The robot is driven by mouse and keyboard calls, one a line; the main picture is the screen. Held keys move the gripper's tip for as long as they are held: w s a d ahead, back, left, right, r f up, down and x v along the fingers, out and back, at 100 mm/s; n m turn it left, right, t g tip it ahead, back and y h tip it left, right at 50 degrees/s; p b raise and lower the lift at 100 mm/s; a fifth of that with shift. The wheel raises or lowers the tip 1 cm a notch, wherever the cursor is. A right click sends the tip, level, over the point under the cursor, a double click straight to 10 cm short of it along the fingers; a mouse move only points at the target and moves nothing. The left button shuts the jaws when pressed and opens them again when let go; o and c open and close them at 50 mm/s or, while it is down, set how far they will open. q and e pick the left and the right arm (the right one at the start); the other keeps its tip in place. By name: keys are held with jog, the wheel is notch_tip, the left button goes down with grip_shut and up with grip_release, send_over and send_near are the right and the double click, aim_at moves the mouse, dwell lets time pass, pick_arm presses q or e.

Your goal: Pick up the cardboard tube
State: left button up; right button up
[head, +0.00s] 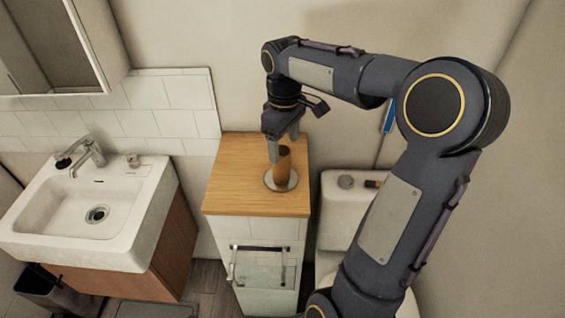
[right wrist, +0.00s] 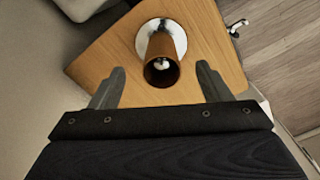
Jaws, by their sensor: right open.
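The brown cardboard tube (head: 282,166) stands upright on a round metal base (head: 270,182) on top of the wooden counter. In the right wrist view the tube (right wrist: 162,70) shows its open end towards the camera, with a light core inside and the pale round base (right wrist: 146,40) behind it. My right gripper (head: 284,150) is above and beside the tube, pointing down. In the right wrist view its two fingers (right wrist: 160,85) are spread, one on each side of the tube's near end, with gaps on both sides. My left gripper is not seen.
The wooden counter top (head: 235,185) is otherwise bare. A white sink (head: 60,225) with a faucet (head: 88,155) is at the left. A toilet tank (head: 345,210) with small items on it stands at the right. A towel bar (head: 262,248) is on the cabinet front.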

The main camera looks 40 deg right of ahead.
aim_at(281, 156)
jog(key=f, duration=0.5)
jog(key=f+p, duration=0.1)
jog(key=f, duration=0.1)
jog(key=shift+w+a+f, duration=0.15)
jog(key=shift+w+a, duration=0.05)
jog(key=shift+w, duration=0.15)
jog(key=c, duration=1)
jog(key=shift+c, duration=0.2)
